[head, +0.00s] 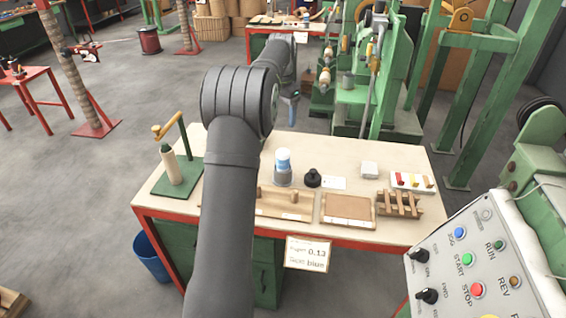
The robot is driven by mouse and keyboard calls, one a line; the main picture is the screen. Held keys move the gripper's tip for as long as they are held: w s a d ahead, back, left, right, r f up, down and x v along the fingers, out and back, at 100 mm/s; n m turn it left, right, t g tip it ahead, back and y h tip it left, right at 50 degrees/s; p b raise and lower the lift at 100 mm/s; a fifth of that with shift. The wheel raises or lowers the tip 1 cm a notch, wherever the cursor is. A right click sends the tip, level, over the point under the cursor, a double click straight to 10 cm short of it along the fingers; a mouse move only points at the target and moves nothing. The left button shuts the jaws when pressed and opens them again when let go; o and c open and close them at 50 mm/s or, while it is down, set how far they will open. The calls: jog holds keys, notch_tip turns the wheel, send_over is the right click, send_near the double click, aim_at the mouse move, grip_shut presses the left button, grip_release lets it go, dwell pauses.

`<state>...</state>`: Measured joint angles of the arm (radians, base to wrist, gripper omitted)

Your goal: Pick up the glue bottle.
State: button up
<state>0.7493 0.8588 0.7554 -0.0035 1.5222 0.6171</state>
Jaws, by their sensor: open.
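No thing in the head view is plainly marked as the glue bottle. A small black bottle-like object (313,178) with a narrow top stands upright mid-bench. To its left, a white and blue cylinder (283,160) sits on a grey cup-like base (283,177). I cannot tell which, if either, is the glue bottle. My gripper (291,107) is small in view beyond the bench's back edge, apart from both objects. It is open, and I see nothing held in it. My arm covers part of the bench's left half.
The bench (215,150) has a green hand winder (178,172) at left. Wooden trays (349,209), a wooden rack (400,204) and a white tray of coloured pieces (412,182) lie to the right. A control panel (480,262) and green machine (385,110) flank the bench.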

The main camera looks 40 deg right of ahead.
aim_at(283, 151)
notch_tip(283, 151, down, 12)
jog(key=shift+f, duration=0.1)
jog(key=shift+s+d+f, duration=0.1)
jog(key=shift+f, duration=1.25)
jog(key=shift+s+d+f, duration=0.1)
jog(key=shift+f, duration=1.2)
jog(key=c, duration=1.1)
